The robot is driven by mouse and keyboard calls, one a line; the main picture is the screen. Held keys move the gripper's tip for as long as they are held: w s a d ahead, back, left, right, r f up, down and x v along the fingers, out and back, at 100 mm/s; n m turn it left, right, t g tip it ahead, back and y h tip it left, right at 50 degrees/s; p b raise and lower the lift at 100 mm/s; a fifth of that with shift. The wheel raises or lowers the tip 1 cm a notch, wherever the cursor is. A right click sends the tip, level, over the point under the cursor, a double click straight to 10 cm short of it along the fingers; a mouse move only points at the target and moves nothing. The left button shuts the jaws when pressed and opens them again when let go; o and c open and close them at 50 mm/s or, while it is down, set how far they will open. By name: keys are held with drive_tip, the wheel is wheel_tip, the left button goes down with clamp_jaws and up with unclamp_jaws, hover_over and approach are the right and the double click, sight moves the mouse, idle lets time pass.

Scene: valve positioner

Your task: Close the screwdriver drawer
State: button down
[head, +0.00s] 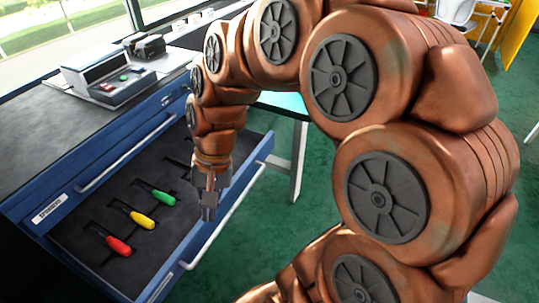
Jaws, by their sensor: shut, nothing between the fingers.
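The screwdriver drawer (258,155) is pulled out of the blue cabinet, with its dark inner tray in view. Screwdrivers with a red handle (118,246), a yellow handle (142,220) and a green handle (163,198) lie in the tray's slots. A long pale handle bar (228,214) runs along the drawer's front. My gripper (208,214) points down, shut and empty, and appears in front of the drawer's right part, close to the front wall. I cannot tell whether it touches the drawer.
The cabinet's dark worktop (35,125) carries a grey device with buttons (108,76) and a dark device (144,46). Another drawer with a handle (130,152) sits closed above the open one. Green floor (265,255) lies clear before the drawer. My arm covers much of the right side.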

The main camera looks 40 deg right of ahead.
drive_tip(key=w+d+f+m+t+y+b, duration=0.1)
drive_tip(key=w+d+f+m+t+b, duration=0.15)
drive_tip(key=w+d+m, duration=0.5)
drive_tip(key=w+d+f+m+t+y+b, duration=0.1)
drive_tip(key=w+d+f+m+t, duration=0.3)
drive_tip(key=d, duration=0.6)
drive_tip(key=s+d+f+m+t+h+b, duration=0.1)
drive_tip(key=d+f+m, duration=0.2)
drive_tip(key=d+m, duration=0.35)
drive_tip(key=s+d+f+m+t+h, duration=0.1)
drive_tip(key=d+f+m, duration=0.2)
drive_tip(key=d, duration=0.7)
drive_tip(key=s+d+f+m+t+b, duration=0.1)
drive_tip(key=d+f+m, duration=0.25)
drive_tip(key=d, duration=0.45)
drive_tip(key=p, duration=0.1)
approach(266, 154)
drive_tip(key=s+f+x, duration=0.1)
drive_tip(key=x, duration=0.4)
drive_tip(key=shift+w+a+r+m+g, duration=0.1)
drive_tip(key=shift+w+a+m+g, duration=0.1)
drive_tip(key=shift+w, duration=0.25)
drive_tip(key=shift+w+a+m+g, duration=0.1)
drive_tip(key=shift+w+m, duration=0.05)
drive_tip(key=shift+w, duration=0.3)
drive_tip(key=shift+w, duration=0.1)
